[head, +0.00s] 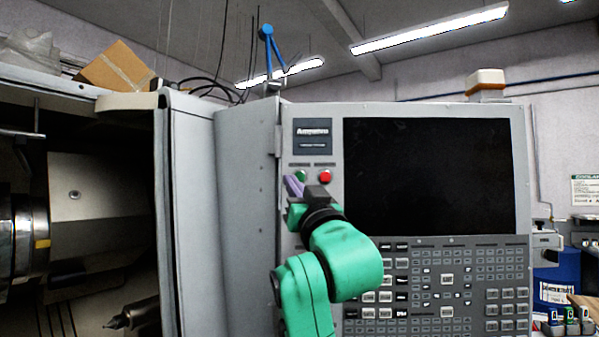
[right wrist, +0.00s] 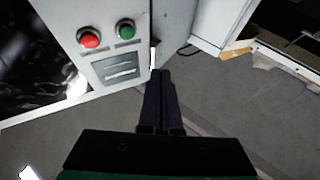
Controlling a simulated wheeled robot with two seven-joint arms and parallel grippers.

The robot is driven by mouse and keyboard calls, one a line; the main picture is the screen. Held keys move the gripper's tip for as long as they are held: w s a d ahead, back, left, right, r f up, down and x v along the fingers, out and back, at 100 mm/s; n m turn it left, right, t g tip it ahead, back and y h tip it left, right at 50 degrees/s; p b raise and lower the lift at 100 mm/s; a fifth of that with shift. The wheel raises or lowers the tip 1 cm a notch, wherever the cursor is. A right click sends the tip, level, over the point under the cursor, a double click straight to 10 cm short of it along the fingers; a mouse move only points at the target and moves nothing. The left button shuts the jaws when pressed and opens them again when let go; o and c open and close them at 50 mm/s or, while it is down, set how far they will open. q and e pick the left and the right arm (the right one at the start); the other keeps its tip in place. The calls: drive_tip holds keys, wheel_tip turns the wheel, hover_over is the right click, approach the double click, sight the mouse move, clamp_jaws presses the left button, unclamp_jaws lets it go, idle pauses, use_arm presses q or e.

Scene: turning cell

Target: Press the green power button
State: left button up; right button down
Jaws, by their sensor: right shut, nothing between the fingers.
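The green power button (head: 301,175) sits on the grey control panel, left of a red button (head: 325,177) and below a dark logo plate. In the head view its lower left part is close behind my right gripper (head: 292,186), which is shut and empty. The right wrist view shows the green button (right wrist: 125,29) and red button (right wrist: 90,40) clear of the shut fingers (right wrist: 160,74). The fingertips appear beside the green button, toward the panel's edge. I cannot tell the gap in depth; the button shows no finger on it. My left gripper is out of view.
A large dark screen (head: 435,175) and a keypad (head: 450,285) fill the panel right of the buttons. Left of the panel stand a grey door (head: 245,220) and the open machine interior with a metal chuck (head: 30,235). A cardboard box (head: 115,66) lies on top.

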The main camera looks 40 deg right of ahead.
sight(299, 179)
drive_tip(key=shift+s+r+h, duration=0.3)
drive_tip(key=shift+s+r, duration=0.25)
drive_tip(key=shift+s, duration=0.05)
drive_tip(key=w+d+p, duration=0.2)
drive_tip(key=w+d, duration=0.4)
drive_tip(key=shift+w, duration=0.25)
drive_tip(key=shift+d, duration=0.1)
idle(1.7)
drive_tip(key=shift+w+d, duration=0.25)
drive_tip(key=shift+w, duration=0.05)
